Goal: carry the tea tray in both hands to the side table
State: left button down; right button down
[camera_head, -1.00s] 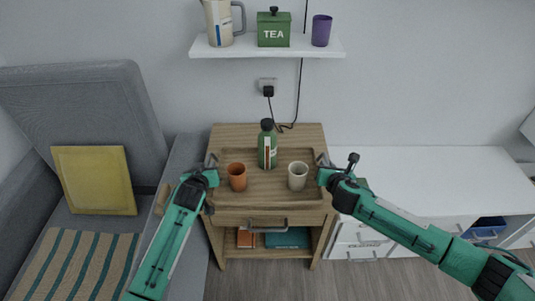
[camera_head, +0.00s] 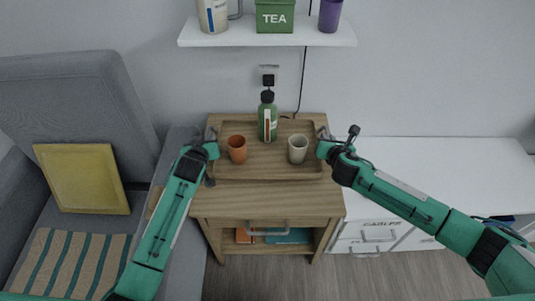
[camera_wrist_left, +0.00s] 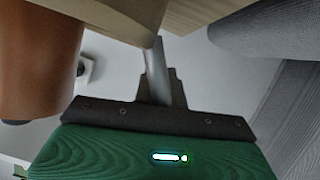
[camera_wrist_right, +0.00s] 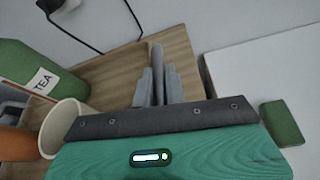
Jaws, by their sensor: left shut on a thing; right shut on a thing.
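The wooden tea tray (camera_head: 265,168) is level over the rear of the wooden side table (camera_head: 265,198). I cannot tell whether it touches the tabletop. A green bottle (camera_head: 267,122) stands upright at its back, an orange cup (camera_head: 237,149) at left and a cream cup (camera_head: 298,149) at right. My left gripper (camera_head: 211,136) is shut on the tray's left side, my right gripper (camera_head: 322,136) on its right side. The left wrist view shows the orange cup (camera_wrist_left: 38,60) close by. The right wrist view shows the cream cup (camera_wrist_right: 63,126) beside the fingers.
A wall shelf (camera_head: 268,35) with a jug, tea tin and purple cup hangs above. A grey sofa (camera_head: 75,100) stands at left, a white low cabinet (camera_head: 445,170) at right. A green item (camera_wrist_right: 283,123) lies on the cabinet. The tabletop's front strip is bare.

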pick_arm(q)
jog(key=shift+r, duration=0.2)
pick_arm(e)
jog(key=shift+d+r, duration=0.1)
jog(key=shift+r, duration=0.05)
pick_arm(q)
jog(key=shift+f, duration=0.2)
pick_arm(e)
jog(key=shift+f, duration=0.2)
